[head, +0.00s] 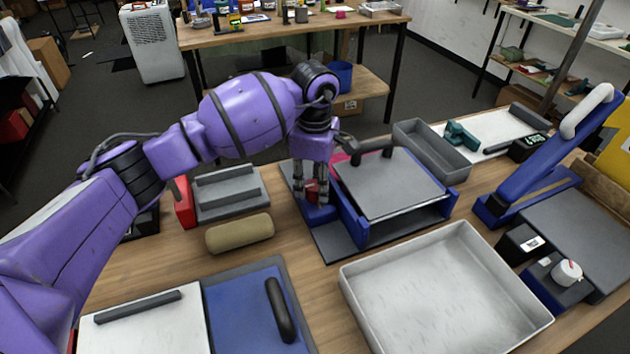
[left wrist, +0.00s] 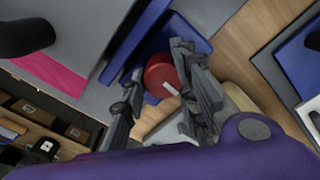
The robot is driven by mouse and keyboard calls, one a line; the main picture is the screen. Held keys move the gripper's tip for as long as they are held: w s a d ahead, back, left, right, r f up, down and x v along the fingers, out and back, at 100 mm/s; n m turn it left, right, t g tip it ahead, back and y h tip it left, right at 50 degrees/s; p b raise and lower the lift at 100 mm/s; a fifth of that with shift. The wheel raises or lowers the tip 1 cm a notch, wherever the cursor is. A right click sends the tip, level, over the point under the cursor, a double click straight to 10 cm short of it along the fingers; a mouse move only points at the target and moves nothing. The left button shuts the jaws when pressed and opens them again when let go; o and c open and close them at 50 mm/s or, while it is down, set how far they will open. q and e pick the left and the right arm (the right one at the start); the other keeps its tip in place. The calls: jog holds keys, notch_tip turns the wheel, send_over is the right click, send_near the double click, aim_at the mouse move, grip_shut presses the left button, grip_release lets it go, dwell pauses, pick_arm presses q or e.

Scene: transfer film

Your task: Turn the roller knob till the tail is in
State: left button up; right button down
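The roller knob (head: 312,187) is red and sits on a blue block at the left side of the blue-framed roller machine with a grey top (head: 390,185). In the left wrist view the knob (left wrist: 161,73) is round with a white mark on its face. My left gripper (head: 311,192) reaches down over it. In the left wrist view the fingers (left wrist: 160,92) stand on both sides of the knob, with a gap visible at the left finger. A pink sheet (left wrist: 50,72) lies beside the machine's blue side wall, partly hidden; only a sliver (head: 340,158) shows in the head view. My right gripper is not seen.
A beige roll (head: 239,233) and a grey holder (head: 230,192) lie left of the machine. A pale empty tray (head: 360,280) stands in front of it. A grey bin (head: 425,135) is behind, and a blue lever press (head: 535,165) stands at right.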

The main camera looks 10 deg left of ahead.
pick_arm(q)
jog(key=shift+w+r, duration=0.1)
jog(key=shift+c, duration=0.7)
jog(key=shift+w+f+m+b, duration=0.15)
jog(key=shift+f+m+b, duration=0.1)
jog(key=shift+m+b, duration=0.6)
jog(key=shift+m, duration=0.75)
jog(key=shift+d+m+b, duration=0.15)
jog(key=shift+m+b, duration=0.2)
jog(key=shift+m, duration=0.25)
jog(key=shift+r+m, duration=0.15)
jog(key=shift+m, duration=0.15)
jog(key=shift+r, duration=0.2)
jog(key=o, duration=0.7)
jog(key=shift+d, duration=0.1)
jog(key=shift+o, duration=1.4)
jog(key=shift+f, duration=0.1)
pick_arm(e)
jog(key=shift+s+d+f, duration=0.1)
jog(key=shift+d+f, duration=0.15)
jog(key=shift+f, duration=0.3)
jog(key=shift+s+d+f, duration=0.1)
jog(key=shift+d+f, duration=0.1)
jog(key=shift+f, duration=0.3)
